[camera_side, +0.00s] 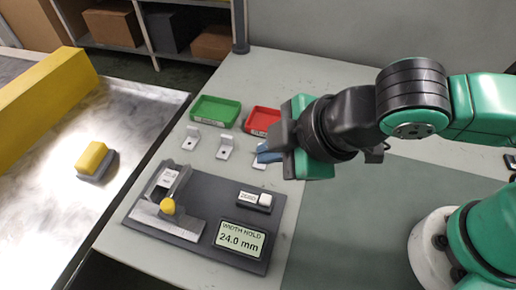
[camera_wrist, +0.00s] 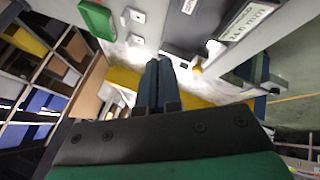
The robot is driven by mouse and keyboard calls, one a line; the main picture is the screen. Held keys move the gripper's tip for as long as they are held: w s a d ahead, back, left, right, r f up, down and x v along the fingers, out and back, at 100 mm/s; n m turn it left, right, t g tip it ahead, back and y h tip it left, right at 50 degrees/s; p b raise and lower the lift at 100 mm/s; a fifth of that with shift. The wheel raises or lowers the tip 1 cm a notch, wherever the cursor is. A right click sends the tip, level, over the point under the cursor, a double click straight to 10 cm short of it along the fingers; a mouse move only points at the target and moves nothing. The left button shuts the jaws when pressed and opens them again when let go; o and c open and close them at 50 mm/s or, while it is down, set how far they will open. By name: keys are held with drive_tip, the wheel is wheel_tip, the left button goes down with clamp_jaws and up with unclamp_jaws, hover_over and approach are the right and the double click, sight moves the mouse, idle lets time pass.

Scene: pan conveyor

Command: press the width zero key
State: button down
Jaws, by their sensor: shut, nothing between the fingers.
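The zero key (camera_side: 265,199) is a small white key on the dark gauge plate (camera_side: 200,235), just right of a label that seems to read ZERO (camera_side: 248,197). The display (camera_side: 241,240) in front of it reads WIDTH HOLD 24.0 mm; it also shows tilted at the top of the wrist view (camera_wrist: 246,19). My gripper (camera_side: 262,153) is above and behind the key in the side view, apart from it. Its two blue-grey fingers (camera_wrist: 161,84) are together in the wrist view with nothing between them. I cannot surely pick out the key in the wrist view.
A metal gauge with a yellow knob (camera_side: 167,206) stands on the plate's left. White brackets (camera_side: 191,138) stand behind the plate, near a green tray (camera_side: 215,110) and a red tray (camera_side: 262,121). At left, a conveyor (camera_side: 60,215) carries a yellow-topped block (camera_side: 92,158).

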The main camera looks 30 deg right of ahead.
sight(269, 200)
drive_tip(key=shift+f, duration=4.1)
drive_tip(key=shift+r, duration=2.5)
drive_tip(key=shift+d, duration=0.1)
drive_tip(key=w+d+r+m+h, duration=0.1)
drive_tip(key=w+d+r+m, duration=0.1)
drive_tip(key=d+m, duration=0.5)
drive_tip(key=w+d+r+m+h, duration=0.2)
drive_tip(key=d+m, duration=0.5)
drive_tip(key=d, duration=0.7)
drive_tip(key=shift+a+r, duration=0.15)
